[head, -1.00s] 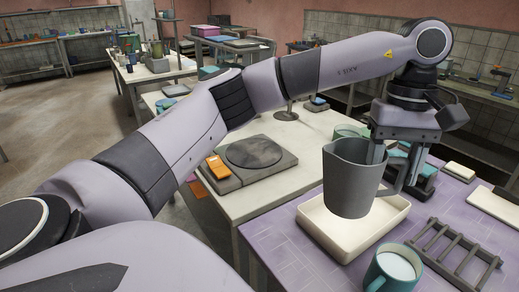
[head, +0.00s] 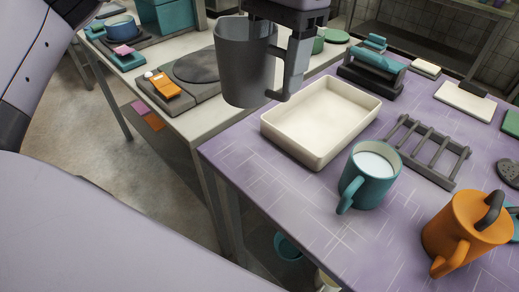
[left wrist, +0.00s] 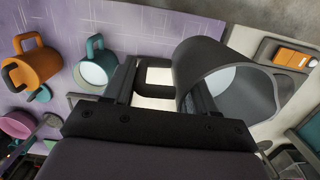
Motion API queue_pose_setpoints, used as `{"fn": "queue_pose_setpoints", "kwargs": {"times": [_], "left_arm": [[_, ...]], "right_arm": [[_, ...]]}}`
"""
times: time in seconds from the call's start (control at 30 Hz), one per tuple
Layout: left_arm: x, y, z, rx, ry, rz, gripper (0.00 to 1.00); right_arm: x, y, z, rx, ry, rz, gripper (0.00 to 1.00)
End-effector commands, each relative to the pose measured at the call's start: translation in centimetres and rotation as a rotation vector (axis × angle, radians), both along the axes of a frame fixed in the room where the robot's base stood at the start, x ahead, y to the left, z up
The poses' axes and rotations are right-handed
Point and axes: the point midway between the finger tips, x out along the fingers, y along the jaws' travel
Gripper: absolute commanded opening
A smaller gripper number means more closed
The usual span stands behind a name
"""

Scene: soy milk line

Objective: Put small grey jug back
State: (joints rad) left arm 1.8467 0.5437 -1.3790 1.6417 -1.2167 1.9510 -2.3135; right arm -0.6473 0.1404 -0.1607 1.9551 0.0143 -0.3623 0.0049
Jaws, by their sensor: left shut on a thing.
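The small grey jug (head: 245,62) hangs in the air, upright, at the top middle of the head view. In the picture it is left of the cream tray (head: 320,135) and in front of the dark round plate. My left gripper (head: 292,72) is shut on the jug's handle, at its right side. In the left wrist view the jug (left wrist: 255,100) is right of the fingers, its mouth facing the camera. A pale patch shows inside; I cannot tell if it is liquid. My right gripper is not in view.
A teal mug (head: 368,180) with white liquid, a grey rack (head: 430,150) and an orange mug (head: 465,232) stand on the purple table (head: 275,195). The cream tray is empty. A scale with an orange panel (head: 166,86) sits on the pale table at left.

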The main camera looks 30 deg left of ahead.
Motion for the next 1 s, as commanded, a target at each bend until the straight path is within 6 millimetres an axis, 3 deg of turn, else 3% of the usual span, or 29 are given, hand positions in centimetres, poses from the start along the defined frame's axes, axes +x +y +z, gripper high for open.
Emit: {"fn": "queue_pose_setpoints", "kwargs": {"times": [0.2, 0.4, 0.63, 0.83, 1.0], "left_arm": [[0.0, 0.1, -6.1, 0.001, 0.003, 0.003, 0.0], [0.0, 0.1, -10.5, 0.001, 0.001, 0.004, 0.0], [0.0, 0.0, -12.7, -0.001, -0.001, 0.006, 0.0], [0.0, 0.0, -15.7, 0.001, 0.0, 0.006, 0.0], [0.1, 0.0, -16.5, -0.001, -0.003, 0.006, 0.0]], "right_arm": [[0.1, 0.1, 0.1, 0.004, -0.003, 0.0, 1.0], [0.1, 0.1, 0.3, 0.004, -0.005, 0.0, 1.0], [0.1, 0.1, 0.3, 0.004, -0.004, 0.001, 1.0], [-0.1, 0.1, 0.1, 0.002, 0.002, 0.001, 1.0], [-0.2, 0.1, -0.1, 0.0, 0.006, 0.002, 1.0]]}}
